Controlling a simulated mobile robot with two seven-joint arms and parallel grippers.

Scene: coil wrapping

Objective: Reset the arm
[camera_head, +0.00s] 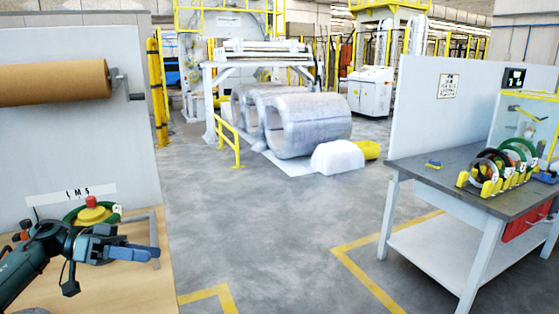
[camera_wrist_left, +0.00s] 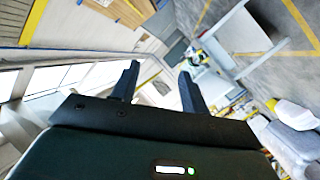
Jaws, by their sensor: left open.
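My left arm comes in from the left in the head view, over the wooden bench. My left gripper (camera_head: 142,253) points right near the bench's right side, with nothing seen in it. In the left wrist view its two dark fingers (camera_wrist_left: 158,85) stand apart, with an empty gap between them. A green ring with a yellow and red piece at its middle (camera_head: 92,211) sits just behind the gripper, partly hidden by my arm. My right gripper shows in neither view.
A brown paper roll (camera_head: 55,83) hangs on the panel above the wooden bench (camera_head: 140,285). A grey table (camera_head: 420,174) at right bears several coloured rings in yellow holders (camera_head: 500,170). Large wrapped coils (camera_head: 310,125) stand at the back. The floor between is clear.

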